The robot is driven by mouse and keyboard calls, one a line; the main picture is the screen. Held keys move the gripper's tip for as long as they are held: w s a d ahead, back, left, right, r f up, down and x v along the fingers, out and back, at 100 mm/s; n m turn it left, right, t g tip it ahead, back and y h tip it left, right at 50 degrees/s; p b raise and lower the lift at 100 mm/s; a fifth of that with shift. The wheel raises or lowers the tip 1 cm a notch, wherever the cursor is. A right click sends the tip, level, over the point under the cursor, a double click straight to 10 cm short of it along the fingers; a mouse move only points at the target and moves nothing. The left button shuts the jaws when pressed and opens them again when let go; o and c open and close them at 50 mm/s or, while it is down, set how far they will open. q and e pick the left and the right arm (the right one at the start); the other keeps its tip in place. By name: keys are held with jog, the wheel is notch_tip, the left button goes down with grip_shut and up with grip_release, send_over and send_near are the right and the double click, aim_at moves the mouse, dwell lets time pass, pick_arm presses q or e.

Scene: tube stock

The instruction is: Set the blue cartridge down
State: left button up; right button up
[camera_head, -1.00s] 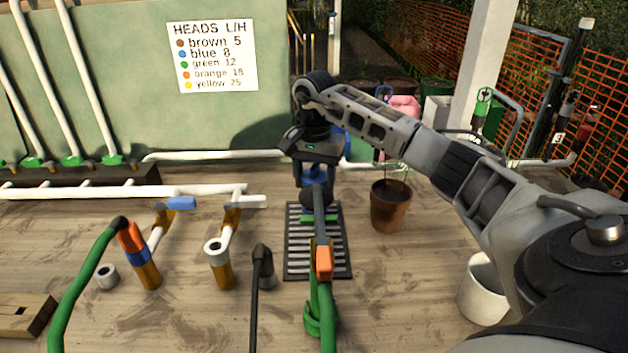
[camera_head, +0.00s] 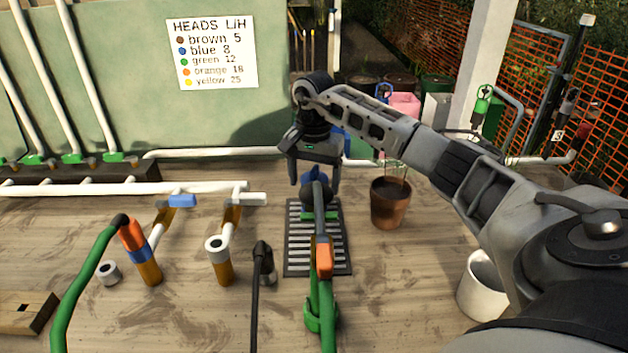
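My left gripper is not in view.
A green hose with an orange collar (camera_head: 324,261) crosses the grate. A brown pot (camera_head: 390,204) stands right of it, a white pot (camera_head: 484,287) nearer. Two upright pipe stands (camera_head: 219,262) (camera_head: 148,268) are on the left. A sign (camera_head: 212,55) hangs behind.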

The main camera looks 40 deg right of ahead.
notch_tip(320, 180, up, 12)
jog(key=shift+f+b, duration=0.25)
jog(key=shift+b, duration=0.15)
dwell(0.4)
